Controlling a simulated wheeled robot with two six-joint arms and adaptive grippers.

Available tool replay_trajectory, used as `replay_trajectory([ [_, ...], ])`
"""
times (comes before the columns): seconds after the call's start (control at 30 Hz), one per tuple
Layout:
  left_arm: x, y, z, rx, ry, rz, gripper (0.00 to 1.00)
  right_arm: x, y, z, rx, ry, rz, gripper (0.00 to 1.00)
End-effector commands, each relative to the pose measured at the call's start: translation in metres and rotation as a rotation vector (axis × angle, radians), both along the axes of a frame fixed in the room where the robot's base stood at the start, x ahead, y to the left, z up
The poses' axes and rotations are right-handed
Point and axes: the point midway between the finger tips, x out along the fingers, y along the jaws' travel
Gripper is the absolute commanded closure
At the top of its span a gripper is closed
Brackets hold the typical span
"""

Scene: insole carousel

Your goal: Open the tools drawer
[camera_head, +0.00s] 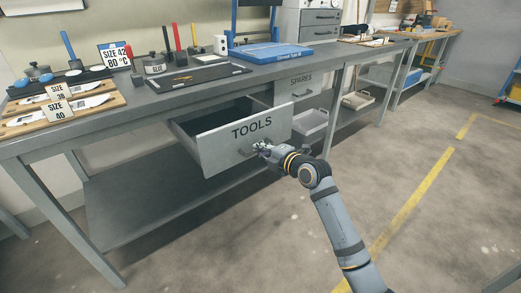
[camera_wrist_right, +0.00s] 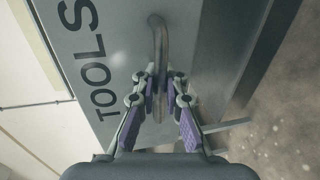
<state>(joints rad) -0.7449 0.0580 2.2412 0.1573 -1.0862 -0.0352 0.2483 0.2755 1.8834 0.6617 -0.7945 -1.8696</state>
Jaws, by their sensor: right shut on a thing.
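The tools drawer (camera_head: 218,146) is a grey drawer under the workbench, its front lettered "TOOLS". It is pulled partway out, and its dark inside shows behind the front panel. My right gripper (camera_head: 262,148) is at the curved handle on the drawer front. In the right wrist view, the fingers of the right gripper (camera_wrist_right: 160,88) are closed around the grey handle (camera_wrist_right: 158,38), with the lettered drawer front (camera_wrist_right: 125,65) behind it. My left gripper is in neither view.
The spares drawer (camera_head: 301,80) sits shut to the right. A lower shelf (camera_head: 150,195) runs under the bench. The bench top (camera_head: 140,98) carries insole boards, a black mat (camera_head: 185,78) and a blue tray (camera_head: 270,53). The floor (camera_head: 440,220) at right is clear.

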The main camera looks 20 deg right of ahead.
Motion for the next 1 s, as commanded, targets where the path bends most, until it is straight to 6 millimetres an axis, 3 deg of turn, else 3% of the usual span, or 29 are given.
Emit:
replay_trajectory([
  [0.07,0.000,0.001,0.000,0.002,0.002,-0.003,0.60,0.000,0.000,0.002,-0.001,-0.004,-0.001,1.00],
  [0.1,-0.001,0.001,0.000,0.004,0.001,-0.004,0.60,0.000,0.000,0.002,-0.001,-0.004,-0.001,0.91],
  [0.2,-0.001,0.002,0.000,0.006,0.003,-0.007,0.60,0.000,0.000,0.001,-0.001,-0.004,-0.001,0.80],
  [0.53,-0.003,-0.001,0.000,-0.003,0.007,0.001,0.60,-0.004,-0.003,0.001,-0.003,-0.001,-0.001,0.80],
  [0.8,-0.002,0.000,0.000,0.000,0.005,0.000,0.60,-0.049,-0.018,0.010,-0.010,-0.001,0.002,0.80],
  [1.0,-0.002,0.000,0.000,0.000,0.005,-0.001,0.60,-0.066,-0.025,0.015,-0.006,-0.002,-0.002,0.80],
])
